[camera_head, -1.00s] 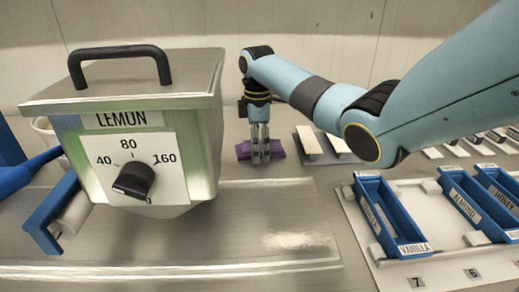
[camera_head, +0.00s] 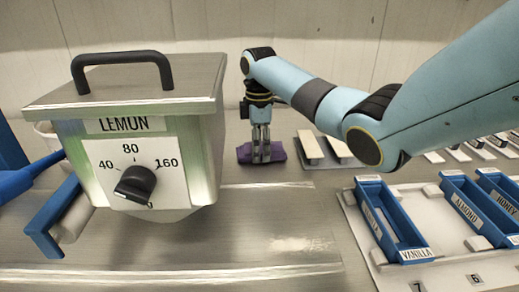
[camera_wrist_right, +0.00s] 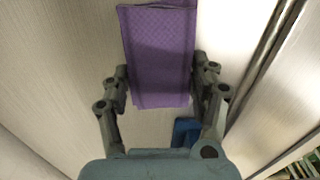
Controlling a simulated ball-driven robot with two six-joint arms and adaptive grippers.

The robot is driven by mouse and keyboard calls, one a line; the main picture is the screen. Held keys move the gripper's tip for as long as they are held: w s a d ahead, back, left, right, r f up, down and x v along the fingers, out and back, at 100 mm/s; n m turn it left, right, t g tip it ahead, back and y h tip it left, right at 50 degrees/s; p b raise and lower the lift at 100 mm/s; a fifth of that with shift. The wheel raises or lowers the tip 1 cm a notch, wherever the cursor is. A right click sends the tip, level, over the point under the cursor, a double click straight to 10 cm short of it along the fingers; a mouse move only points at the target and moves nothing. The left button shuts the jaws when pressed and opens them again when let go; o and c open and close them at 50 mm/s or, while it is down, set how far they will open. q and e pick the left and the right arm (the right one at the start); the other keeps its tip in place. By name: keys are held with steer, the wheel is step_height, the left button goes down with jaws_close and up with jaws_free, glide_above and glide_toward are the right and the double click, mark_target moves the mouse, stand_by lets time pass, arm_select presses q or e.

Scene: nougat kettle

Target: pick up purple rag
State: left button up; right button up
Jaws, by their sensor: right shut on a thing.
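The purple rag (camera_head: 245,156) lies on the steel counter behind and right of the kettle. It also shows in the right wrist view (camera_wrist_right: 160,35) as a flat, textured strip. My right gripper (camera_head: 261,158) points straight down at the rag, and its fingers stand at the rag's middle. In the wrist view its fingers (camera_wrist_right: 163,72) sit on both long sides of the rag, shut on it. The rag appears to be still at counter level. My left gripper is not in view.
A rack with blue trays marked VANILLA (camera_head: 385,235), ALMOND (camera_head: 470,205) and HONEY is at right. Pale bars (camera_head: 310,148) lie just right of the rag.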

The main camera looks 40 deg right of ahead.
steer(key=r, duration=0.4)
steer(key=shift+s+a, duration=0.2)
steer(key=shift+s, duration=0.2)
steer(key=s+a+r+p, duration=0.4)
steer(key=s+r, duration=0.2)
steer(key=s, duration=0.3)
steer(key=shift+s+a+r, duration=0.2)
steer(key=shift+s+a, duration=0.15)
